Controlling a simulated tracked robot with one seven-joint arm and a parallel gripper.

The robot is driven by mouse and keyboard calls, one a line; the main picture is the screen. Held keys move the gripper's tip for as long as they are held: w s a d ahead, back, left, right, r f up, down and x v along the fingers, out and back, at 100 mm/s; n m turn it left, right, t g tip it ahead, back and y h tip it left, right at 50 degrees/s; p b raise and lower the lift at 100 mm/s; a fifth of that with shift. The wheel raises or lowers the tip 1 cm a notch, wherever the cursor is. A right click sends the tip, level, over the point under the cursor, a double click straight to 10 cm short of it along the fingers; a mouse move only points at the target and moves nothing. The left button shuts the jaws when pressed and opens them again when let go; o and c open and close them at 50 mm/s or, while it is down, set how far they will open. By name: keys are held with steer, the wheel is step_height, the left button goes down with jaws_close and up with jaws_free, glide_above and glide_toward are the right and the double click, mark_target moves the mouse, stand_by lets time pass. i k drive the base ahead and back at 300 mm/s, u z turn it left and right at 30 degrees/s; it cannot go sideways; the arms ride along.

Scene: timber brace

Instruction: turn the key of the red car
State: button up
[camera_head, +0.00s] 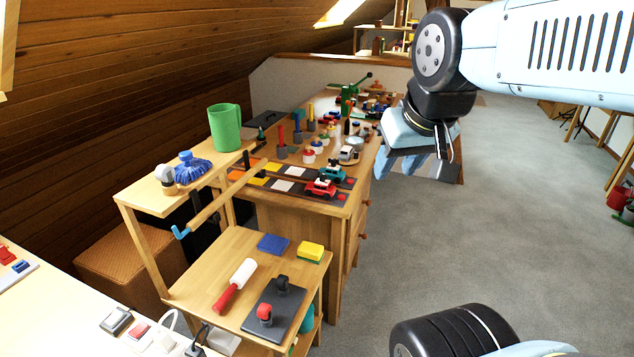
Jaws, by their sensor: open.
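The red car (321,187) stands on a dark track strip near the front edge of the wooden workbench. Its key is too small to make out in this view. A teal car (333,173) stands just behind it on a neighbouring strip. My gripper (418,172) hangs at the right of the bench, above the grey floor, with its light blue fingers pointing down. It is open and appears empty. It is apart from the red car, to the right of it and nearer the top of the picture.
A wooden side shelf (215,262) stands in front of the bench, with a red-handled roller (235,285) and a dark plate (273,309) on it. Carpet (480,230) at the right is clear.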

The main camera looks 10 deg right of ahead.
mark_target(323, 176)
steer(key=k, duration=0.65)
steer(key=u, duration=0.75)
steer(key=i, duration=0.7)
steer(key=z, duration=1.75)
steer(key=i, duration=0.5)
steer(key=u, duration=0.15)
